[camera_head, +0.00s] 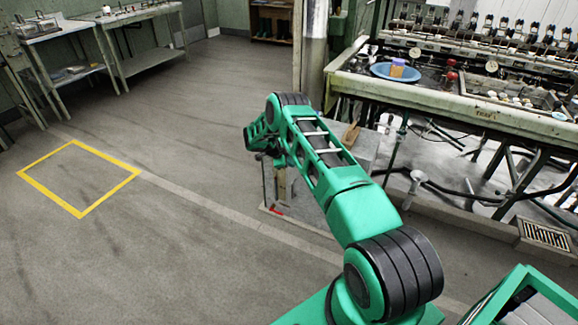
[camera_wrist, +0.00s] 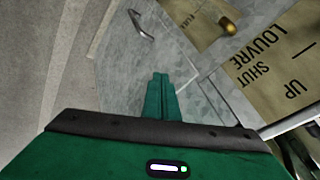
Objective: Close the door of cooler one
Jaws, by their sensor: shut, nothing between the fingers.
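In the wrist view my gripper (camera_wrist: 160,82) has its two green fingers together, with nothing between them. They point at a scuffed grey metal surface with a bar handle (camera_wrist: 143,27) beyond and left of the fingertips. I cannot tell whether this surface is the door of cooler one, or whether the fingertips touch it. In the head view a grey metal cabinet (camera_head: 367,142) stands behind my green arm, which hides much of it. My gripper shows there only partly, at the arm's far end, left of the cabinet. No cooler number is readable.
Brown labels (camera_wrist: 268,62) reading "LOUVRE", "SHUT" and "UP" show right of the fingers, near a brass knob (camera_wrist: 228,25). A reeling bench (camera_head: 470,113) with a blue basin (camera_head: 380,71) stands at the right. The floor left, around the yellow square (camera_head: 36,177), is clear.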

